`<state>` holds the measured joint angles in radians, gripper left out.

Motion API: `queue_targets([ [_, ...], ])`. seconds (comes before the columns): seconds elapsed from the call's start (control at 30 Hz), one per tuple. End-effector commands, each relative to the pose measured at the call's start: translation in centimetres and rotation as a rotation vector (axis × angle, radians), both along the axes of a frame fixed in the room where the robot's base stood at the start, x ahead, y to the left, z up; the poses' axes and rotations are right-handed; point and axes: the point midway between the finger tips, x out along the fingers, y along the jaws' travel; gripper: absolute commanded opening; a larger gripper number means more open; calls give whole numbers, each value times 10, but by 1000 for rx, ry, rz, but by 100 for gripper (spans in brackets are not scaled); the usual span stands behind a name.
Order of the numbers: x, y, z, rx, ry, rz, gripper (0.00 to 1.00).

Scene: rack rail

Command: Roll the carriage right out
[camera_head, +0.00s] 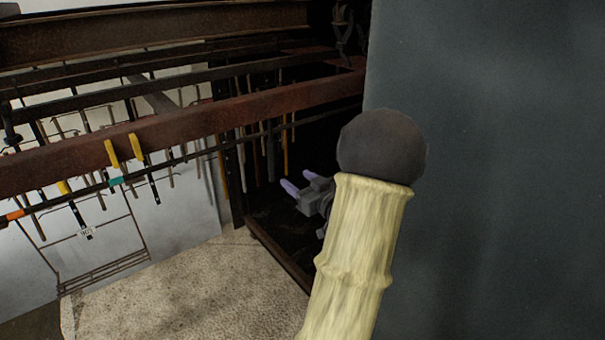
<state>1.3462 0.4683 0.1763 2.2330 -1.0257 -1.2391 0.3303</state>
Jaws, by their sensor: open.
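My gripper (299,181) shows small near the middle of the head view, a grey body with two lavender fingers pointing up and left. The fingers are apart, with nothing seen between them. My wrist behind it is mostly hidden by a pale, bamboo-like pole (354,260) with a dark round knob (381,147) on top. A large flat dark grey panel (500,170) fills the right side. I cannot tell which part is the carriage, or whether the pole or panel belongs to it. No rail can be made out for certain.
A rusty brown beam (190,130) crosses the left side, with several hanging tools around a thin bar below it. Dark shelving stands behind my gripper. A pale speckled floor (180,290) lies bare at the lower left.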

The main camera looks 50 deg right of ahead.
Motion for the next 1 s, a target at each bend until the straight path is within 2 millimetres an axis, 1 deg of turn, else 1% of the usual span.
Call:
queue_targets([
  [0.03, -4, -3, 3, 0, -12, 2, 55],
  [0.1, -5, -3, 4, -1, -20, 6, 55],
  [0.67, -3, -3, 3, -1, -18, 5, 55],
  [0.83, 8, -6, 4, -2, -18, 5, 55],
  [1.0, 28, -10, 4, -1, -19, 6, 55],
])
